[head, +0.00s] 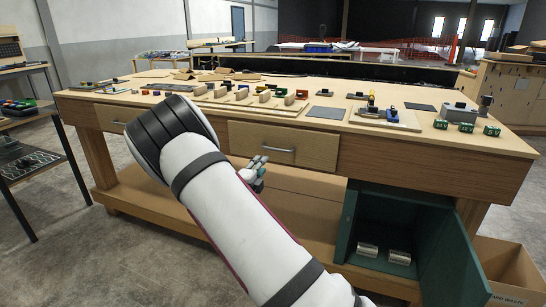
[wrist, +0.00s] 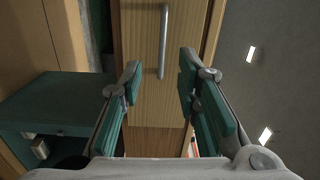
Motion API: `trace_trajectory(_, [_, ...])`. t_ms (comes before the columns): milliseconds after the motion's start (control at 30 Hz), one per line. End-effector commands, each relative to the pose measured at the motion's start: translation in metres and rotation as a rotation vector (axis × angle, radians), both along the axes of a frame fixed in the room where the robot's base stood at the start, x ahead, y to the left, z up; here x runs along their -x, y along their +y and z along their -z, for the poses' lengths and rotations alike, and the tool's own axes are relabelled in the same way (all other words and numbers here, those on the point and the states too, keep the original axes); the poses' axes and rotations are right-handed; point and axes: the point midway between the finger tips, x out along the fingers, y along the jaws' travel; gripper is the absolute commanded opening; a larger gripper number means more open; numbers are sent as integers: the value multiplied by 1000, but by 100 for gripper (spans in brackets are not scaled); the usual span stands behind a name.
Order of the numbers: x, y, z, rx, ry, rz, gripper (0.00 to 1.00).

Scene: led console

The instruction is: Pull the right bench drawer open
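The right bench drawer (head: 310,149) has a light wood front and looks shut in the bench. Its metal bar handle (head: 279,150) shows in the head view just above and right of my gripper (head: 260,172). In the wrist view the drawer front (wrist: 138,45) lies ahead, and the handle (wrist: 164,40) runs up the picture. My gripper (wrist: 159,78) is open and empty, with one finger to each side of the handle's line. The handle lies mostly beyond the fingertips; I cannot tell the exact gap. My arm covers part of the bench front in the head view.
The left drawer (head: 112,118) is partly behind my arm. A green cabinet (head: 347,222) with its door (head: 453,262) open stands under the bench at right, holding metallic items. A cardboard box (head: 508,262) is beside it. Small parts crowd the benchtop (head: 480,150).

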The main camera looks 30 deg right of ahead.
Motion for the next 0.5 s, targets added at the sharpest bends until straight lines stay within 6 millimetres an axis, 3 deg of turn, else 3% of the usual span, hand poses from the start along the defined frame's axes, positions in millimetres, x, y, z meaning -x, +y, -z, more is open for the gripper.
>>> trace_trajectory(33, [-1,-1,12,30,-36,10,30])
trace_trajectory(200, [3,-4,21,91,-136,30,30])
trace_trajectory(367, [0,-9,20,106,-164,33,30])
trace_trajectory(500, [-11,-24,16,106,-164,35,30])
